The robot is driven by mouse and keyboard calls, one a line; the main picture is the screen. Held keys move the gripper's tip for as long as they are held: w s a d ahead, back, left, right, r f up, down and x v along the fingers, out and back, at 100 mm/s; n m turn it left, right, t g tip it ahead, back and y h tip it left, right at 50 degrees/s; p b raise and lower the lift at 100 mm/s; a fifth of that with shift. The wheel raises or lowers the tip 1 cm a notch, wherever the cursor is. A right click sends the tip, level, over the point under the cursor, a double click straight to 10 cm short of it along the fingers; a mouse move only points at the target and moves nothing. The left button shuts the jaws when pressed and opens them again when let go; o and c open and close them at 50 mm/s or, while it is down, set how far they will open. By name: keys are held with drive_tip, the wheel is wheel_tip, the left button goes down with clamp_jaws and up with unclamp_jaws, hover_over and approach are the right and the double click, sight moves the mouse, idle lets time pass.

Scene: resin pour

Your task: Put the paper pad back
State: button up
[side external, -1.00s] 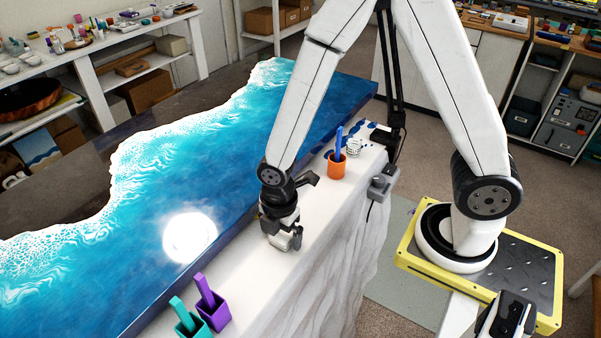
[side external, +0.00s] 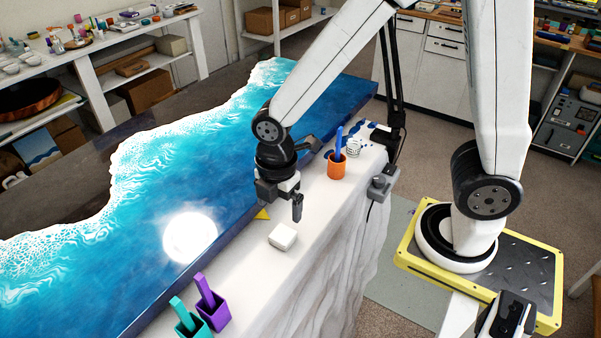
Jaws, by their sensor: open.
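The paper pad (side external: 283,236), a small white block, lies flat on the white ledge beside the blue resin table. My gripper (side external: 281,211) is open and empty, just above and behind the pad, clear of it. One dark finger shows plainly on the right; the other is partly hidden by the gripper body.
A small yellow piece (side external: 262,214) shows behind the gripper at the table's edge. An orange cup (side external: 337,168) with a blue stick stands farther back on the ledge. Purple (side external: 215,312) and teal (side external: 193,325) holders stand at the front. The ledge between pad and holders is clear.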

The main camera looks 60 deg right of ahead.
drive_tip(key=shift+r, duration=1.75)
drive_tip(key=shift+d, duration=0.1)
drive_tip(key=s+d+f+m+t, duration=0.1)
drive_tip(key=d+m, duration=0.8)
drive_tip(key=m, duration=0.9)
drive_tip(key=shift+s+f+t, duration=0.35)
drive_tip(key=shift+f+t, duration=0.35)
drive_tip(key=shift+t, duration=0.1)
